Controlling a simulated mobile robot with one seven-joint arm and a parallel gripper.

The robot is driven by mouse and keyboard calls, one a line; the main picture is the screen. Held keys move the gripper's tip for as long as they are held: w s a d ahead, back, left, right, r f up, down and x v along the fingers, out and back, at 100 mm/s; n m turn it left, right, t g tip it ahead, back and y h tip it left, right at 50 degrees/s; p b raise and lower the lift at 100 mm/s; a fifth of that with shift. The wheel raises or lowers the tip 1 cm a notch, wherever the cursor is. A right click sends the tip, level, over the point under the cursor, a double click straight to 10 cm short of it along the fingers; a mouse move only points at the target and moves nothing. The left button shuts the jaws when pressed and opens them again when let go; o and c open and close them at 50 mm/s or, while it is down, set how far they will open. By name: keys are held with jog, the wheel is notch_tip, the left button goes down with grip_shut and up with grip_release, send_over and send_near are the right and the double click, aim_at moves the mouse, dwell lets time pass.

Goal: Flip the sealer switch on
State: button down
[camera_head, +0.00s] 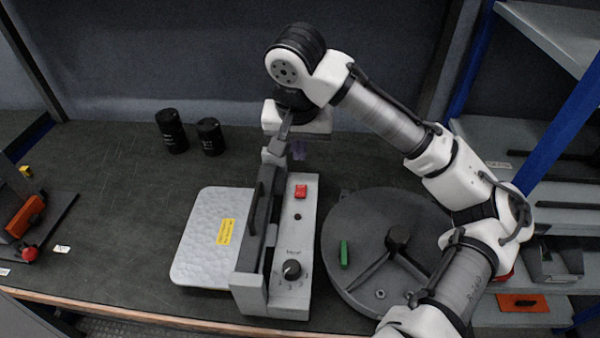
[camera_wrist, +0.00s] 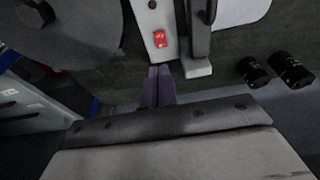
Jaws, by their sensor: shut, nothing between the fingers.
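The sealer (camera_head: 308,240) is a grey bench unit with a long dark lever arm along its left side. Its red switch (camera_head: 301,191) sits on the top face near the far end; whether it is on or off cannot be told. In the wrist view the red switch (camera_wrist: 160,38) lies just beyond my fingertips. My gripper (camera_head: 298,152) is above the far end of the sealer, behind the switch, and apart from it. In the wrist view its two purplish fingers (camera_wrist: 159,70) are together, with nothing between them.
A dial (camera_head: 291,269) is at the sealer's near end. A pale plate (camera_head: 198,245) lies left of it. A round dark disc holding a green piece (camera_head: 344,253) is to the right. Two black cylinders (camera_head: 171,131) (camera_head: 210,137) stand at the back left. Shelves are at the right.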

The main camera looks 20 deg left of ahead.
send_near(300, 195)
jog(key=x, duration=0.5)
jog(key=shift+w+f, duration=0.1)
jog(key=shift+w, duration=0.1)
jog(key=shift+s+f, duration=0.1)
jog(key=shift+f, duration=0.6)
